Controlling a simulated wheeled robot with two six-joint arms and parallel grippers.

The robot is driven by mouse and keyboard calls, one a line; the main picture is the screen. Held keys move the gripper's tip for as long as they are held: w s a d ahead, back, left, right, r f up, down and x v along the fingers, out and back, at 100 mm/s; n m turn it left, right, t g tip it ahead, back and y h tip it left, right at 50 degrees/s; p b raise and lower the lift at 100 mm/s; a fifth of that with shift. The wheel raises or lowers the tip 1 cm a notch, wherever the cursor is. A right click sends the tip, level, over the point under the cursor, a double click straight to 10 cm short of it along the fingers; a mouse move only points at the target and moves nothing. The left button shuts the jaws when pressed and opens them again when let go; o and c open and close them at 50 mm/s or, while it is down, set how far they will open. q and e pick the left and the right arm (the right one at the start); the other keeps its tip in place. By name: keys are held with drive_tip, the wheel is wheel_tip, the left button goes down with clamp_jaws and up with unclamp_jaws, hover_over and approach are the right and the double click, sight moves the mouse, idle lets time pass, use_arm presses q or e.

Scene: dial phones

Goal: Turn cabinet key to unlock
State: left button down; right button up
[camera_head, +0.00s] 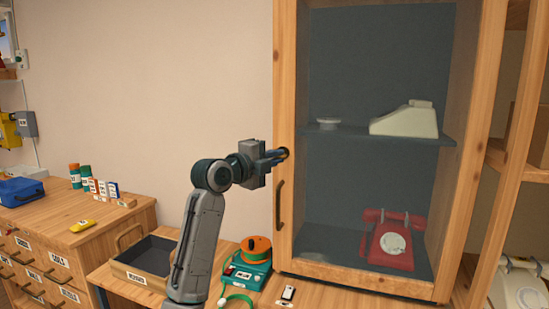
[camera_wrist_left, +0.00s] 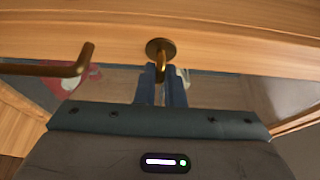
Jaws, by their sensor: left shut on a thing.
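A wooden cabinet (camera_head: 284,80) with a glass door stands at the right, and its door looks closed. My left gripper (camera_head: 279,154) reaches the left door frame just above the dark curved handle (camera_head: 279,205). In the left wrist view, a round brass lock plate (camera_wrist_left: 160,45) sits on the wooden frame, with the brass key (camera_wrist_left: 161,65) standing out from it. The fingers of my left gripper (camera_wrist_left: 160,82) are shut on the key. The handle also shows in the left wrist view (camera_wrist_left: 60,70). My right gripper is not in view.
Behind the glass are a cream phone (camera_head: 403,121) on the shelf and a red dial phone (camera_head: 390,245) below. On the bench stand a dark open tray (camera_head: 150,256) and a green device with an orange reel (camera_head: 248,265). Drawers (camera_head: 45,255) are at the left.

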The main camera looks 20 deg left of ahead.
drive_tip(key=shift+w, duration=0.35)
use_arm(q)
drive_tip(key=c, duration=1.5)
unclamp_jaws()
